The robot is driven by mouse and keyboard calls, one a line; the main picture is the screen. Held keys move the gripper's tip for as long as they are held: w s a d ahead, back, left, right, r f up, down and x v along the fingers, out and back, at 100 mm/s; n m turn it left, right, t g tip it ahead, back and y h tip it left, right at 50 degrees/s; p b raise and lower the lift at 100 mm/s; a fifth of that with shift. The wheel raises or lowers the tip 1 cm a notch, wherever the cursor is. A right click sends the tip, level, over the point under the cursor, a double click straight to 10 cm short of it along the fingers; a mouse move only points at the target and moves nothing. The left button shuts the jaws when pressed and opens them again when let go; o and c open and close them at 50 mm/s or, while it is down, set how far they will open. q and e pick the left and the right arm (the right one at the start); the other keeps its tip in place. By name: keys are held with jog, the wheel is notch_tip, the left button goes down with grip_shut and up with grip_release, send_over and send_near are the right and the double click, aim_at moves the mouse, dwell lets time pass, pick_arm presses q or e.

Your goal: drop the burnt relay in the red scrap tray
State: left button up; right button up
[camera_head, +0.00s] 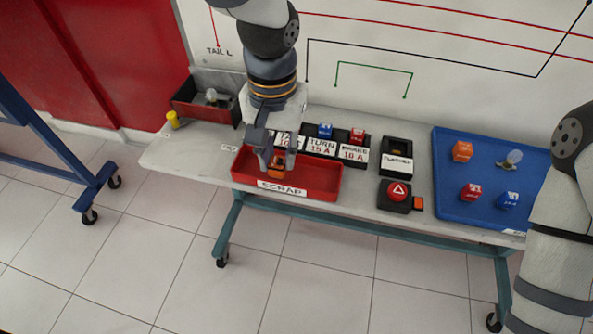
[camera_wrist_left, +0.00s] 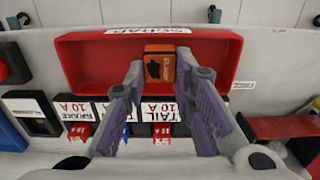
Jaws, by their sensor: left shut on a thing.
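The burnt relay, an orange block with a dark scorch mark, shows in the head view (camera_head: 277,173) and in the left wrist view (camera_wrist_left: 159,68). My left gripper (camera_head: 276,167) is shut on it, one finger on each side. The gripper points down into the red scrap tray (camera_head: 318,181), and the relay is within the tray's outline, near its middle. The tray's rim and SCRAP label also show in the left wrist view (camera_wrist_left: 218,68). I cannot tell whether the relay touches the tray floor. My right gripper is out of view.
Behind the tray are labelled fuse sockets with a blue fuse (camera_head: 325,130) and a red fuse (camera_head: 357,134). To the right are an empty black socket (camera_head: 398,144), a red hazard button (camera_head: 397,190) and a blue tray (camera_head: 447,205) with spare parts. A lamp box (camera_head: 188,107) stands left.

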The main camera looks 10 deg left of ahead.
pick_arm(q)
jog(key=o, duration=1.1)
notch_tip(320, 180, up, 12)
jog(key=shift+r, duration=0.1)
